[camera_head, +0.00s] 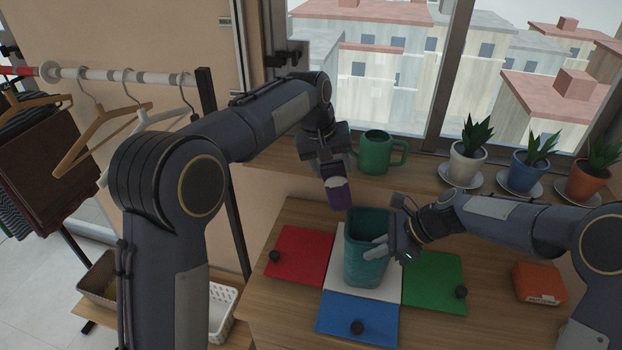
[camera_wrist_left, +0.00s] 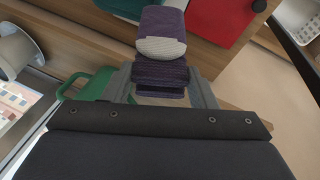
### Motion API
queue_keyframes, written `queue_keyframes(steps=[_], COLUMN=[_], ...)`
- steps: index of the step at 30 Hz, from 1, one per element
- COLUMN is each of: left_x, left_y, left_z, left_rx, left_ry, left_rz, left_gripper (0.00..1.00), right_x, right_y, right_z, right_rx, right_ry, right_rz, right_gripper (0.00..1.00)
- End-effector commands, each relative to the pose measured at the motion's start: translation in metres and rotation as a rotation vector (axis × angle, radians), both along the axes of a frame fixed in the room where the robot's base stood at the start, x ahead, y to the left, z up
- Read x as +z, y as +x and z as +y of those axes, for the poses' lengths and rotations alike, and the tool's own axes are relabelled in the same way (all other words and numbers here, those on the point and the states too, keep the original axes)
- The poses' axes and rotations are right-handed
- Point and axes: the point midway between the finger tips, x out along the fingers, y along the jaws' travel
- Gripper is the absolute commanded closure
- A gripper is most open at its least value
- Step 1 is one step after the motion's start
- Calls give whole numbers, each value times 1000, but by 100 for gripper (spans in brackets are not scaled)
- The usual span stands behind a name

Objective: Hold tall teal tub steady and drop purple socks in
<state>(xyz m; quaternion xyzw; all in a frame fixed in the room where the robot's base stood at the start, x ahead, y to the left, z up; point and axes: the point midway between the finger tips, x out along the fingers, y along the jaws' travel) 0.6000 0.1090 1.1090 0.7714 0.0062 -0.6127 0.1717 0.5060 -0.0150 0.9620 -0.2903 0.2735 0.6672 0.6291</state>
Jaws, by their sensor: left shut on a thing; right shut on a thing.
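The tall teal tub (camera_head: 368,268) stands upright on the white square in the middle of the table. My right gripper (camera_head: 388,246) is shut on the tub's right side near the rim. The purple socks (camera_head: 340,196), with a pale grey patch, hang from my left gripper (camera_head: 331,166), which is shut on them. The socks are above the table, just left of and higher than the tub's opening. In the left wrist view the socks (camera_wrist_left: 160,75) show between the fingers. The inside of the tub is mostly hidden.
Red (camera_head: 300,254), blue (camera_head: 357,318) and green (camera_head: 436,281) panels with black knobs surround the white square. A green watering can (camera_head: 376,152) and potted plants (camera_head: 467,160) line the sill behind. An orange box (camera_head: 540,284) lies at right. A clothes rack (camera_head: 150,77) stands at left.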

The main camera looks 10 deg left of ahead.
Motion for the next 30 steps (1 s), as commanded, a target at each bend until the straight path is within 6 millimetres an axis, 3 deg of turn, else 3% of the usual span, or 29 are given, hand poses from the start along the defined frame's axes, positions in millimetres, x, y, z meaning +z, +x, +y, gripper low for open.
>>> queue_keyframes(steps=[3, 9, 17, 30], left_x=[17, 30, 23, -12], left_y=[-16, -31, -34, -34], left_z=[-35, -67, -73, -73], left_rx=[-131, -237, -252, -251], left_ry=[10, 10, 8, 8], left_rz=[-94, -174, -185, -183], left_gripper=[70, 70, 70, 70], right_x=[-1, -1, -1, -1], right_y=[-1, -1, -1, -1], right_z=[0, 0, 0, 0], right_rx=[1, 1, 1, 1], right_ry=[-1, 0, 0, -1], right_rz=[3, 4, 4, 3], right_gripper=[100, 100, 100, 100])
